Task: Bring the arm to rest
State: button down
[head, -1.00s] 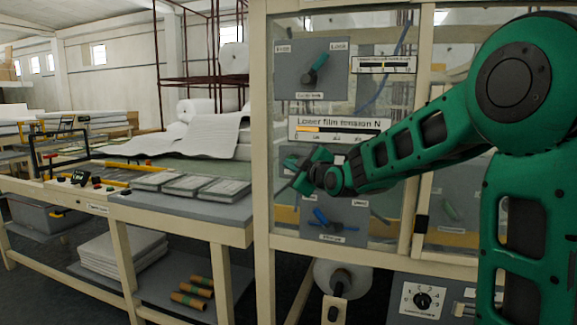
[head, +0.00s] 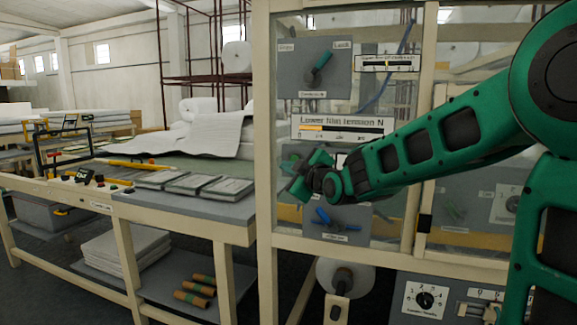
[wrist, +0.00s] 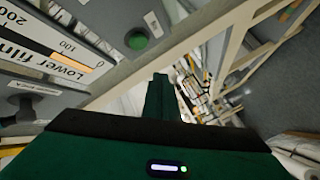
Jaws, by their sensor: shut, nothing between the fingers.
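My green arm reaches in from the right in the head view. My gripper (head: 297,178) is in front of the glazed machine panel, just left of the blue lever (head: 325,218) and above it. It is shut and holds nothing. In the wrist view the closed fingers (wrist: 160,95) stand up from the dark gripper body, with the cream machine frame and the workshop floor beyond. I cannot tell how near the fingertips are to the panel.
The machine's cream post (head: 262,130) stands just left of my gripper. A workbench (head: 190,203) with flat grey pads is at the left. A dial (head: 425,300) sits below right.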

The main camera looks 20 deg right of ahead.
jog(key=s+d+f+m+g+h, duration=0.2)
jog(key=s+d+f+m+g, duration=0.3)
jog(key=s+d+f, duration=0.45)
jog(key=s+d+f+m+g+h, duration=0.4)
jog(key=s+d+f, duration=0.3)
jog(key=s, duration=0.5)
jog(key=s+f+m+g+y, duration=0.1)
jog(key=s+f+m+g, duration=0.2)
jog(key=s, duration=1)
jog(key=s+f+m+g+y, duration=0.2)
jog(key=s+f+m+g, duration=0.2)
jog(key=s, duration=0.9)
jog(key=shift+d+m+g, duration=0.25)
jog(key=shift+m+g, duration=0.35)
jog(key=shift+m, duration=0.5)
jog(key=shift+f, duration=0.1)
